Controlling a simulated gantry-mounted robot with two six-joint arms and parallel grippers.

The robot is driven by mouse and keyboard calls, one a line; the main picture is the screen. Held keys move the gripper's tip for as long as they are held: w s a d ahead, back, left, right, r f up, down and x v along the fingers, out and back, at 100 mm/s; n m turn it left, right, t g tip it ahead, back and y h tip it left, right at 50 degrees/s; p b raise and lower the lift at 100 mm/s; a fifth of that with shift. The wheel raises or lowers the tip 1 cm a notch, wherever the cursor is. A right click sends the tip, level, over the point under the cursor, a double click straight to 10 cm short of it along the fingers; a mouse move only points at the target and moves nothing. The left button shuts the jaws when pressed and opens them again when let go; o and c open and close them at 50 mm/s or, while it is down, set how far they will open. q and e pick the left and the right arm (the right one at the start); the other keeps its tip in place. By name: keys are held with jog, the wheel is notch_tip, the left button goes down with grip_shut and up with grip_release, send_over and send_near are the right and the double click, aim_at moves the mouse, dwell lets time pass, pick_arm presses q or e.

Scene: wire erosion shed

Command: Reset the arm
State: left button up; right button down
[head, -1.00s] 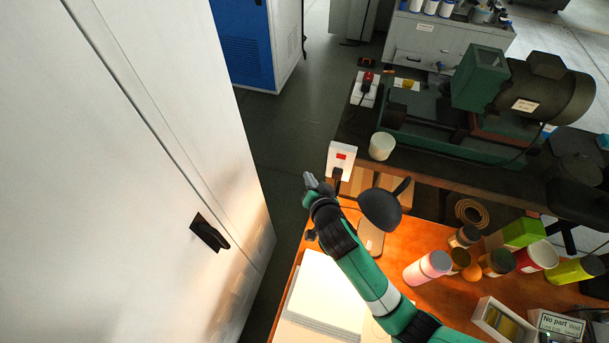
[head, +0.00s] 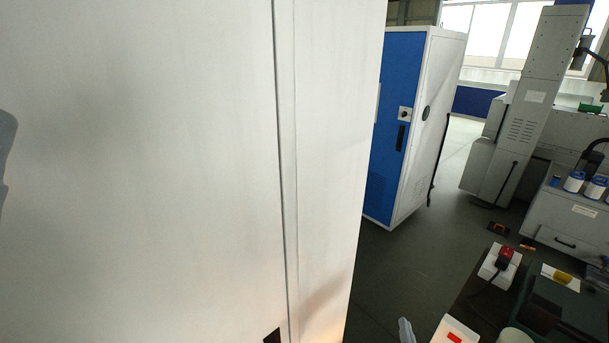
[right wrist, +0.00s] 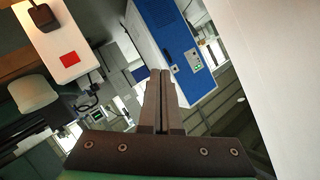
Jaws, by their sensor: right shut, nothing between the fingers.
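My right gripper (head: 406,330) shows only as a grey tip at the bottom edge of the head view, right of the tall white cabinet (head: 150,170). In the right wrist view its two dark fingers (right wrist: 160,75) are together, shut and empty. They point toward the blue and white cabinet (right wrist: 165,45). The rest of the right arm is out of the head view. A grey shape cut off at the left edge of the head view cannot be made out. My left gripper is not recognisable in any view.
The white cabinet fills the left of the head view. The blue and white cabinet (head: 395,130) stands behind it. A white box with a red switch (head: 455,332) and another box with a red plug (head: 500,262) are at lower right. Dark floor (head: 400,260) lies open between.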

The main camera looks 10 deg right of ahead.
notch_tip(320, 180, up, 27)
jog(key=w+a+t, duration=0.1)
jog(key=a+t, duration=0.2)
jog(key=t, duration=0.3)
jog(key=s+a+r+n+t+y, duration=0.35)
jog(key=s+r+n, duration=0.35)
jog(key=r, duration=0.4)
jog(key=s+a+r+n+t+y, duration=0.2)
jog(key=s+r+n+t+y, duration=0.25)
jog(key=s+r, duration=0.6)
notch_tip(320, 180, up, 24)
jog(key=w+h+p, duration=0.1)
jog(key=w+p, duration=0.1)
jog(key=p, duration=2.1)
jog(key=shift+n, duration=0.45)
jog(key=shift+f, duration=0.15)
